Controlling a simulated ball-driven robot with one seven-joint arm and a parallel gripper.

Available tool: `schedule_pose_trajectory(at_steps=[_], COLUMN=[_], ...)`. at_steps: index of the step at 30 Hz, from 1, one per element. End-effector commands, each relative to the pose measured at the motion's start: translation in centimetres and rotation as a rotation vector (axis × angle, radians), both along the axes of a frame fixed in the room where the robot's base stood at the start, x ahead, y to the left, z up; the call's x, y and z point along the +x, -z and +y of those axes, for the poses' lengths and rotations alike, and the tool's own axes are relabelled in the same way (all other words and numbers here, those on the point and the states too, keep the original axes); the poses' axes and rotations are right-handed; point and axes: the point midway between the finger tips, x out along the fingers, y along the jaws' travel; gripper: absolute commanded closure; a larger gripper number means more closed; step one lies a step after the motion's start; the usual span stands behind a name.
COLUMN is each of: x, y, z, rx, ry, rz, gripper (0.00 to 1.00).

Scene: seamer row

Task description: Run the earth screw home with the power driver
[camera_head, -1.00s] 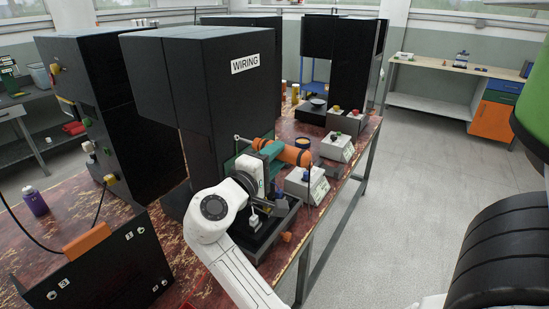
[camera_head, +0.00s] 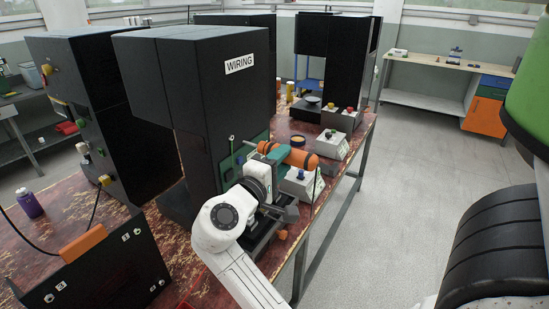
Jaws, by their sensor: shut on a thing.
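My gripper (camera_head: 270,158) is at the front of the black machine marked WIRING (camera_head: 222,90). My white wrist hides much of the grip and the driver's lower part. A dark grey block (camera_head: 288,212) shows just below the hand, at the edge of a black fixture (camera_head: 262,238).
Grey button boxes (camera_head: 302,184) (camera_head: 332,143) stand along the worn red bench's right edge. A black panel with an orange handle (camera_head: 84,245) is at the front left, a purple bottle (camera_head: 29,204) behind it. A small orange piece (camera_head: 282,235) lies near the edge. The floor at right is clear.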

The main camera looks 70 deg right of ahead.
Motion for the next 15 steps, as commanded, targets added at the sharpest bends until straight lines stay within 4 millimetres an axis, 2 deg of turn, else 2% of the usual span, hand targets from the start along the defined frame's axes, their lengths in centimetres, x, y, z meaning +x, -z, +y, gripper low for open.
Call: schedule_pose_trajectory(at_steps=[15], x=[-2.6], y=[-0.1], z=[0.6], rx=[-0.002], ry=[0.0], rz=[-0.001], gripper=[0.99])
